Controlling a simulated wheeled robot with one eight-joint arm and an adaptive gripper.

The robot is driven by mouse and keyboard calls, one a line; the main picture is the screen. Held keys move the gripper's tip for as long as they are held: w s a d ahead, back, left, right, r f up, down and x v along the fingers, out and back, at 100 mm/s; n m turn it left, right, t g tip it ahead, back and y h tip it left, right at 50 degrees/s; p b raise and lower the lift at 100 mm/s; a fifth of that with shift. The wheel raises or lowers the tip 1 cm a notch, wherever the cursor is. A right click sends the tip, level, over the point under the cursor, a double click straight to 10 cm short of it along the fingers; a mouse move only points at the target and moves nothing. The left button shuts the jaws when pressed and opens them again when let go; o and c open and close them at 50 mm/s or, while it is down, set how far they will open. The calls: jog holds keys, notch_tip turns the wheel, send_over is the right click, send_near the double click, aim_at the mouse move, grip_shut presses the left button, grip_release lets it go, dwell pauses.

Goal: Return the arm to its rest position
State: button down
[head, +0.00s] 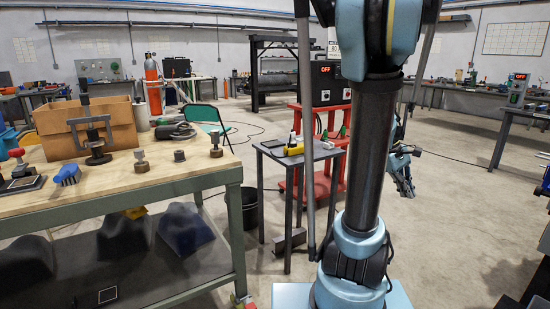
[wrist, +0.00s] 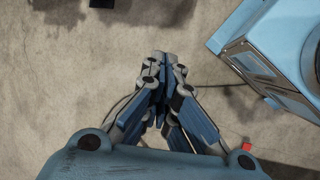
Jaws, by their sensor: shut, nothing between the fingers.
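My gripper (wrist: 163,62) is in the middle of the wrist view, its fingers drawn together at the tips with nothing between them. It points down over bare concrete floor. In the head view my gripper (head: 405,188) shows small, hanging low just right of my black and light blue arm. It is clear of the tables and touches nothing that I can see. Part of my arm above the gripper is hidden behind the dark arm column.
A wooden workbench (head: 130,190) with metal parts stands at the left. A small grey side table (head: 300,152) with a yellow tool is left of my arm, with a red cart (head: 325,187) behind it. Open concrete floor (head: 455,215) lies to the right, before another bench (head: 505,125).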

jog(key=s+a+f+m+t+y, duration=0.1)
jog(key=s+a+f, duration=0.1)
jog(key=a, duration=0.6)
jog(key=s+a+f+m+t+y, duration=0.2)
jog(key=s+a, duration=0.2)
jog(key=a, duration=0.5)
jog(key=s+a+f+m+t+y, duration=0.1)
jog(key=s+a+f+y, duration=0.1)
jog(key=a, duration=0.6)
jog(key=shift+s+a+f+m, duration=0.15)
jog(key=shift+s+f+m, duration=0.25)
jog(key=shift+s, duration=0.3)
